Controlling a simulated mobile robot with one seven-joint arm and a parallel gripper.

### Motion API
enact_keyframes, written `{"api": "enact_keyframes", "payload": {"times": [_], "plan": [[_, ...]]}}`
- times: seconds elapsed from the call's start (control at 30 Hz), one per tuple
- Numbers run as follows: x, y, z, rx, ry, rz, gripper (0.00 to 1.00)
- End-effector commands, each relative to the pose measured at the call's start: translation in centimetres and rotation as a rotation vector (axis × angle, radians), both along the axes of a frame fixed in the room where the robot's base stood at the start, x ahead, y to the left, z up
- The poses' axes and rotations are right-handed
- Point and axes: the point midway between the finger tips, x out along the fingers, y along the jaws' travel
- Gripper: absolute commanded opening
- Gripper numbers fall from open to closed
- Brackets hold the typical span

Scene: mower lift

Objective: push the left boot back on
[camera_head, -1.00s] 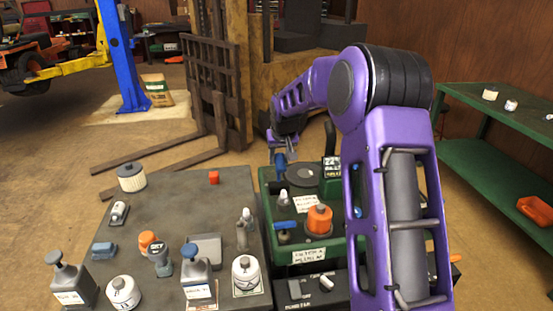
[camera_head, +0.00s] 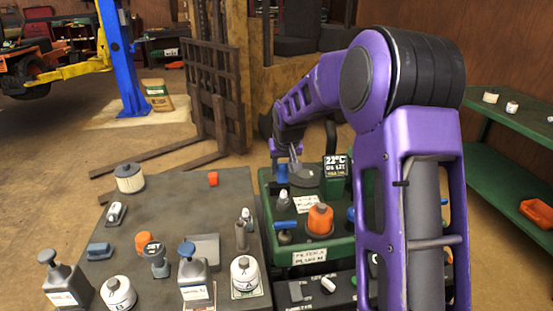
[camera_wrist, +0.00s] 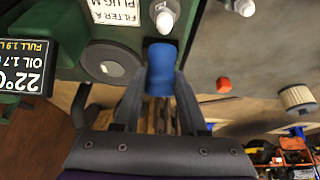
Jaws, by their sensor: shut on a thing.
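A short blue cylinder, which looks like the boot (camera_wrist: 161,72), sits between the two grey fingers of my gripper (camera_wrist: 158,84) in the wrist view. My gripper (camera_head: 291,162) is shut on it. In the head view the blue boot (camera_head: 281,174) shows at the far left corner of the green machine (camera_head: 302,255). A white-tipped plug (camera_head: 283,198) stands just nearer to me, and it also shows past the boot in the wrist view (camera_wrist: 164,18). The boot looks apart from this plug. Its lower end is hidden, so I cannot tell whether it touches anything.
A grey round disc (camera_wrist: 109,61) and a display (camera_head: 335,166) reading 22°C stand beside the boot. An orange cap (camera_head: 320,219) and a blue handle (camera_head: 285,225) are nearer on the machine. The dark table (camera_head: 185,212) at left holds bottles, a filter (camera_head: 129,178) and a red block.

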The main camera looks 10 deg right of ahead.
Motion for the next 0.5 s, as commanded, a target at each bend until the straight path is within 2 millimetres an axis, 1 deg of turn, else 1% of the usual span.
{"api": "enact_keyframes", "payload": {"times": [0.3,0.5], "plan": [[-1.7,0.0,-1.4,0.000,0.003,0.000,0.22],[-2.3,0.0,-1.6,0.000,0.004,0.000,0.22]]}}
